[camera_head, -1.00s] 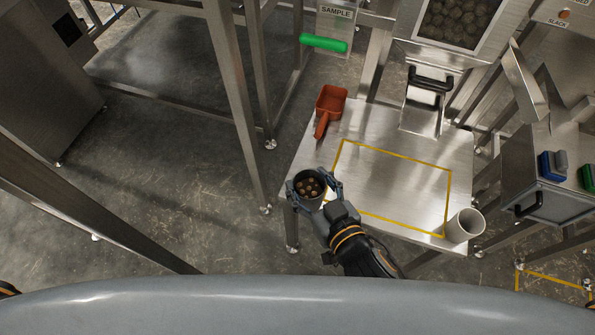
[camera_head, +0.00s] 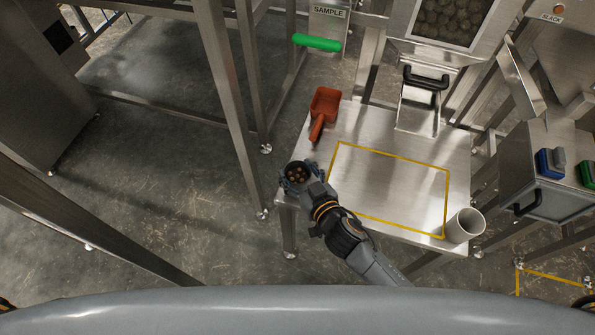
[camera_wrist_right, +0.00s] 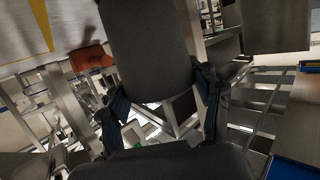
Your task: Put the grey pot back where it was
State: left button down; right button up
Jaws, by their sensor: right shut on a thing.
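The grey pot (camera_head: 292,181) is dark and round, with several brown balls inside. My right gripper (camera_head: 299,182) is shut on it at the left edge of the steel table (camera_head: 390,190); I cannot tell its height above the tabletop. In the right wrist view the pot (camera_wrist_right: 150,50) is a large dark grey cylinder between the two fingers of the gripper (camera_wrist_right: 158,92). My left gripper is not in view.
A red scoop (camera_head: 323,106) lies on the table just beyond the pot. A yellow outline (camera_head: 396,157) marks a bare area. A pale cylinder (camera_head: 465,227) stands at the table's right front corner. A steel chute with a black handle (camera_head: 426,80) is at the back.

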jog(key=shift+f, duration=0.1)
jog(key=o, duration=1.1)
jog(key=shift+r, duration=0.3)
jog(key=v, duration=1.2)
jog(key=shift+f, duration=0.15)
